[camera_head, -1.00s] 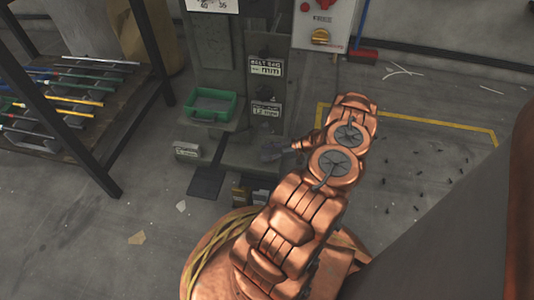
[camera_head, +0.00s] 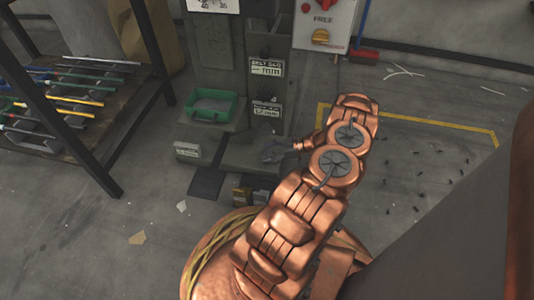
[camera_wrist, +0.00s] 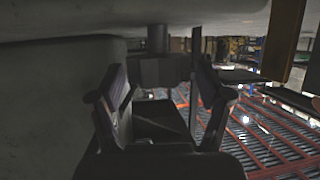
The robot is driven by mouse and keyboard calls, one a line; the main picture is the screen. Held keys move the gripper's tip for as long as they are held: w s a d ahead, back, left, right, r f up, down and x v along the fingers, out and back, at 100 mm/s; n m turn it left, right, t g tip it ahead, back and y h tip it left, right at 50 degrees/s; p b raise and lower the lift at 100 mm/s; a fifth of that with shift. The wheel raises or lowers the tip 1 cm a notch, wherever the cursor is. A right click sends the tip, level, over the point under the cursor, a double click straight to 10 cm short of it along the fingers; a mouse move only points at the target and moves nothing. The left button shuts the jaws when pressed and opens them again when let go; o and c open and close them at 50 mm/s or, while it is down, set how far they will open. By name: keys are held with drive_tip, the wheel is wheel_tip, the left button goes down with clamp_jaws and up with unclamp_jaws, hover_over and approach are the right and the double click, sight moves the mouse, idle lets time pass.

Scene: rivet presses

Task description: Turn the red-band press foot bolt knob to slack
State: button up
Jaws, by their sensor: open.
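The press (camera_head: 215,55) stands at the back centre of the head view, with its grey base near the floor. No red band can be made out on it. In the wrist view my gripper (camera_wrist: 160,100) is open, with one finger at each side. A dark blocky piece (camera_wrist: 160,70) on a short round stem sits beyond and between the fingers, under a grey overhang. It may be the foot bolt knob; contact cannot be told. In the head view the knob cannot be made out.
A green tray (camera_head: 231,108) sits on the press. A rack (camera_head: 110,165) with coloured rods stands left. A grey mass (camera_wrist: 60,90) is close left of my gripper.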

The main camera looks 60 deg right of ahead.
drive_tip(key=v, duration=1.1)
drive_tip(key=shift+s, duration=0.2)
